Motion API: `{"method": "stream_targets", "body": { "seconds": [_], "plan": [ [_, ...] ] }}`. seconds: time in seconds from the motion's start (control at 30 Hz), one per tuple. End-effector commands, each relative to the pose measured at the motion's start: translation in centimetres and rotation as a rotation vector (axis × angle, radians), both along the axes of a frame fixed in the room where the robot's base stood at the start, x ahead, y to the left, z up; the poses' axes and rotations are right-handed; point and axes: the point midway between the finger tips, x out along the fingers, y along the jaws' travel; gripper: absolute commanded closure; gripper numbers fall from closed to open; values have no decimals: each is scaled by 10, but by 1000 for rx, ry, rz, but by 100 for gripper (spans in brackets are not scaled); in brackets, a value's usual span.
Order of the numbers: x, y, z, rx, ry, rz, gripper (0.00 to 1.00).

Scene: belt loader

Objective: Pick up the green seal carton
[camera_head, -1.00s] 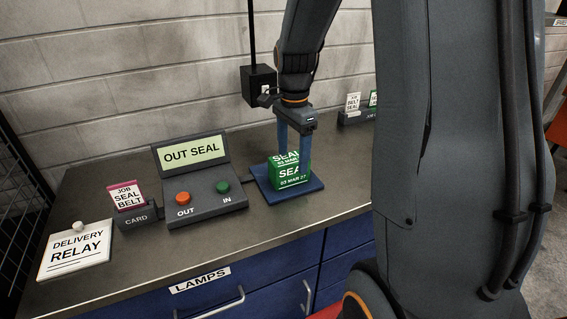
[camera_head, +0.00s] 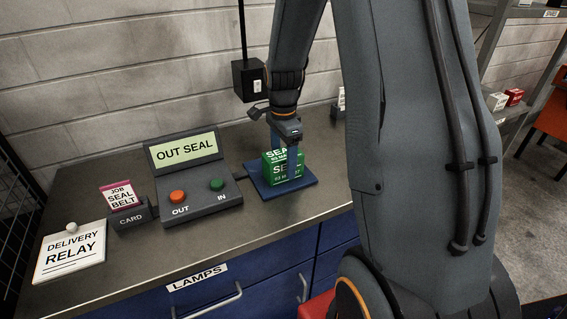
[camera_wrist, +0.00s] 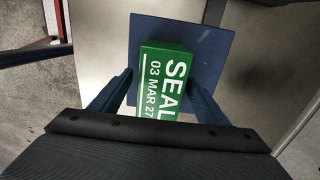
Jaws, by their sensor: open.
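The green seal carton (camera_head: 271,168) stands on a blue square pad (camera_head: 308,184) on the counter, with white SEAL lettering and a date. My gripper (camera_head: 285,172) is over it from above, with its blue fingers reaching down at the carton. In the wrist view the carton (camera_wrist: 168,75) lies between the two spread fingers, with a visible gap on each side, and its near end is hidden by the gripper body. The blue pad (camera_wrist: 215,45) shows around it. My gripper is open and not closed on the carton.
Left of the pad is a control box (camera_head: 205,205) with an orange OUT button, a green IN button and an OUT SEAL display. A card holder (camera_head: 131,216) and a DELIVERY RELAY sign (camera_head: 70,252) stand further left.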

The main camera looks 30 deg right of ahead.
Motion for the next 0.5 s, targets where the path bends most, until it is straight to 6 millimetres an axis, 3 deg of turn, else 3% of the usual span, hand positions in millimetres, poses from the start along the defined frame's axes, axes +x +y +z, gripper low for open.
{"method": "stream_targets", "body": {
  "seconds": [0.2,0.5],
  "plan": [
    [0,1,-21,0,1,0,31],
    [1,0,-24,0,-1,0,31]
  ]
}}
